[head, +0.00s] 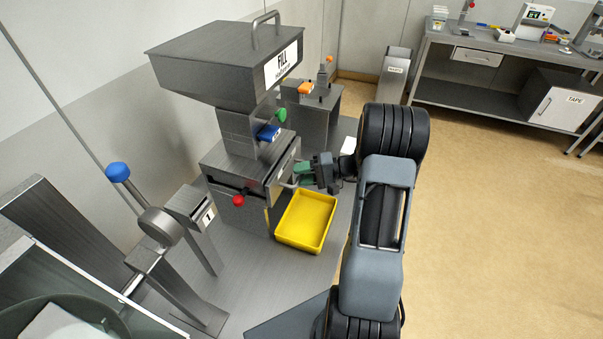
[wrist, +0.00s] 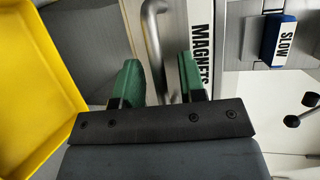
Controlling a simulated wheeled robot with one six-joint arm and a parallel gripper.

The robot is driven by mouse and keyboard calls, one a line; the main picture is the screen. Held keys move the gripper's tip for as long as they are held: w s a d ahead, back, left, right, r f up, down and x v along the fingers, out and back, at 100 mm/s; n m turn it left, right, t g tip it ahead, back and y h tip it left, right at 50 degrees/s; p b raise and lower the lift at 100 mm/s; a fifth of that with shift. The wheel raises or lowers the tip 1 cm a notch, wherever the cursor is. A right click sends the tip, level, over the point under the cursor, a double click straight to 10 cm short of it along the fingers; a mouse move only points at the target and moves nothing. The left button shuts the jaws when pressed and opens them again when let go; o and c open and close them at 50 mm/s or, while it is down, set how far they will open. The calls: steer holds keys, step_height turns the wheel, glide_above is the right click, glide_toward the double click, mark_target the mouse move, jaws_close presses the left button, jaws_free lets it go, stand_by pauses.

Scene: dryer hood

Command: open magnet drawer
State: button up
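The magnet drawer's front shows in the wrist view with a white MAGNETS label (wrist: 201,40). Its bent metal handle (wrist: 153,35) runs down between my fingers. In the head view the handle (head: 287,184) is on the right face of the steel machine (head: 232,172), partly hidden by my gripper. My gripper (wrist: 160,78) has two green fingers set apart, one on each side of the handle bar, with a visible gap on both sides. In the head view my gripper (head: 303,172) is beside the machine's right face. The drawer looks flush; its edges are partly hidden.
A yellow tray (head: 307,221) sits on the bench below the handle, close to my gripper. A blue SLOW switch (wrist: 281,40), a red knob (head: 238,200) and a FILL hopper (head: 222,60) are nearby. A lever with a blue knob (head: 118,171) stands at left. The floor at right is clear.

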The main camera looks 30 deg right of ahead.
steer(key=shift+c, duration=0.3)
jaws_close()
stand_by(0.4)
